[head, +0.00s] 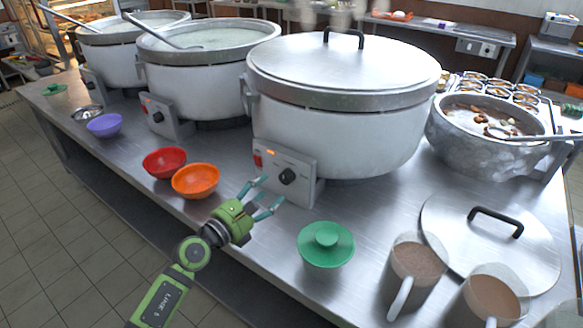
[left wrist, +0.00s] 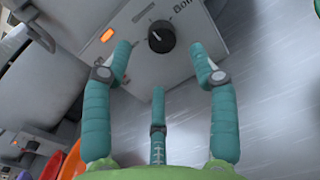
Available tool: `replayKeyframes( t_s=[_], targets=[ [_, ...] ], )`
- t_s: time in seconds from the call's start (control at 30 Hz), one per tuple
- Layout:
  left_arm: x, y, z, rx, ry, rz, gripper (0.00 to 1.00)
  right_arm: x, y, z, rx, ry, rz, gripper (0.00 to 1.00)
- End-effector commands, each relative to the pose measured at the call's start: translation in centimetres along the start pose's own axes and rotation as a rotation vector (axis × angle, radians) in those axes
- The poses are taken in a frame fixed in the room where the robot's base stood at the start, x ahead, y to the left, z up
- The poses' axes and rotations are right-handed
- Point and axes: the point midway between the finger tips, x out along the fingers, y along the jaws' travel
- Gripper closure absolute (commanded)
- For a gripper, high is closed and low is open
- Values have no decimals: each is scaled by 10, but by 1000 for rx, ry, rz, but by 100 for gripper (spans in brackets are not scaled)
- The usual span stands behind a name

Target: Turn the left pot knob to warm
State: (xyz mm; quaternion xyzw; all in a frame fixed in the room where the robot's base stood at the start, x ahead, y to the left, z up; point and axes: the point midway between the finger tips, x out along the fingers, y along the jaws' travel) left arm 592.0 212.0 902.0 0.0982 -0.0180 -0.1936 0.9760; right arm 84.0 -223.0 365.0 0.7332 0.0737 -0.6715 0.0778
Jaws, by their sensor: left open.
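Three white stockpots stand in a row on the steel counter. The nearest, a lidded pot (head: 345,130), has a control box (head: 290,160) with a black knob (head: 287,176) and a lit orange lamp. An open pot (head: 200,85) in the middle and another open pot (head: 112,62) at the far left have boxes too. My left gripper (head: 268,194) is open and empty in front of the lidded pot's box. In the left wrist view the knob (left wrist: 161,36) lies ahead between the spread teal fingers (left wrist: 160,50); contact cannot be told. "Boil" is partly legible beside it.
Red (head: 164,162) and orange (head: 195,180) bowls stand left of my gripper, and a green lidded bowl (head: 326,244) to its right. Mugs (head: 414,270), a loose lid (head: 490,243) and a grey pot (head: 480,130) occupy the right side. Bare counter lies around the control box.

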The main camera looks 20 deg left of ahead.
Motion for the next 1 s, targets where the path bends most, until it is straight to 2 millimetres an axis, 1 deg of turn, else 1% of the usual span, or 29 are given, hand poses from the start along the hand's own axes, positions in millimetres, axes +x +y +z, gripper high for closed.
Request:
replayKeyframes(
  t_s=[0.3, 0.4, 0.53, 0.77, 0.8, 0.87, 0.9, 0.93, 1.0],
  targets=[
    [47, -2, 1, -5, -3, -3, 41, 1, 0, 0, 0, 2, 0, 60],
    [58, -1, 0, -4, -2, -2, 41, 2, 0, 0, 0, 2, 0, 60],
    [65, -2, 0, -5, -2, -3, 41, 3, 0, -1, 0, 3, 0, 60],
    [66, -2, 1, -4, -2, -3, 41, 3, 0, -1, 0, 3, 0, 60],
    [66, -2, 1, -4, -2, -3, 45, 3, 0, -1, 0, 3, 0, 60],
    [66, -2, 1, -4, -2, -3, 69, 3, 0, -1, 0, 3, 0, 60],
    [66, -2, 1, -5, -2, -3, 85, 3, 0, -1, 0, 3, 0, 60],
    [66, -2, 1, -4, -2, -3, 97, 2, 0, -1, 0, 3, 0, 60],
    [66, -2, 1, -4, -3, -3, 97, 2, 0, -1, 0, 3, 0, 60]
  ],
)
